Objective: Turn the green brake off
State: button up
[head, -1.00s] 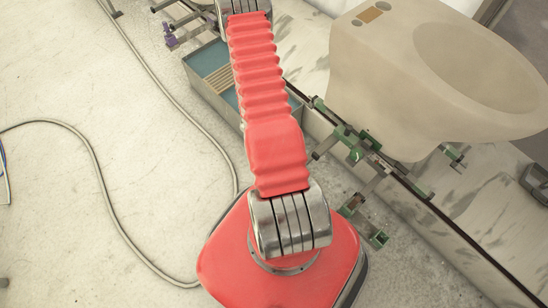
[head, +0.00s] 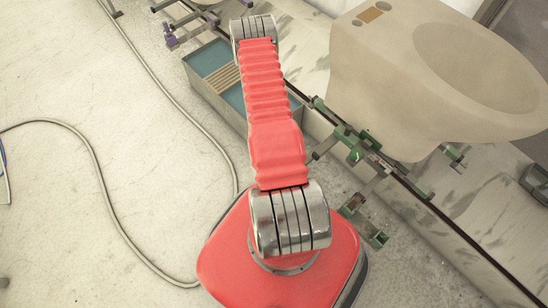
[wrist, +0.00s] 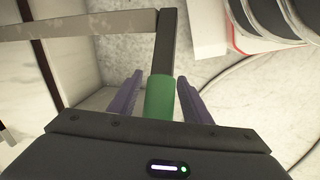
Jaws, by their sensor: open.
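The green grip (wrist: 160,97) shows in the wrist view, at the near end of a dark bar (wrist: 167,45). My gripper (wrist: 158,84) is open, with one purple finger on each side of the green grip. Narrow gaps show between the grip and both fingers. The lower end of the grip is hidden behind the gripper body. In the head view, several green fittings (head: 355,150) line the rail below the toilet bowl, and a green-ended bracket (head: 376,239) sticks out near my base. My gripper is not visible in the head view.
A large beige toilet bowl (head: 395,85) stands over the rail at the right. A blue-bottomed trough (head: 215,62) lies behind my arm, with purple fittings (head: 170,38) beyond it. A grey cable (head: 95,165) crosses the open floor at the left.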

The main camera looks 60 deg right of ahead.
jog(key=shift+c, duration=0.2)
grip_shut()
dwell(0.5)
